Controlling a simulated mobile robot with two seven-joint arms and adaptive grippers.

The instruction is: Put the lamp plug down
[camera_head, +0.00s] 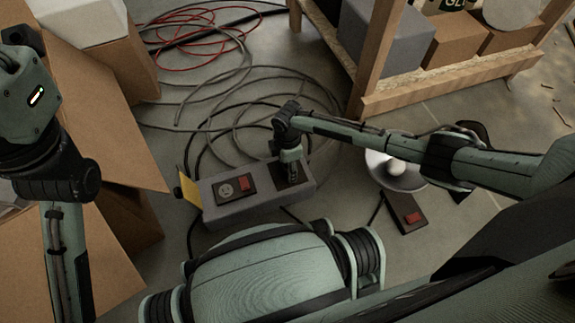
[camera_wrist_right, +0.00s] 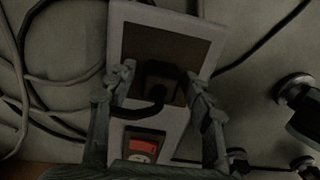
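The lamp plug (camera_wrist_right: 158,84) is a dark plug with a black cord curving to the left. It is at the dark plate (camera_wrist_right: 165,48) of a grey socket box (camera_head: 232,207); whether it is seated or only resting there I cannot tell. My right gripper (camera_wrist_right: 160,82) has one finger on each side of the plug, seemingly touching it. In the head view, my right gripper (camera_head: 290,172) reaches down onto the right end of the box and hides the plug. The left arm shows at the left, but its gripper does not.
A lamp with a white bulb (camera_head: 396,167) stands right of the box, partly behind my right arm. A red-switched block (camera_head: 408,217) lies near it. Grey cables (camera_head: 240,105) coil behind the box. Cardboard boxes (camera_head: 75,90) stand left; a wooden shelf (camera_head: 440,85) stands back right.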

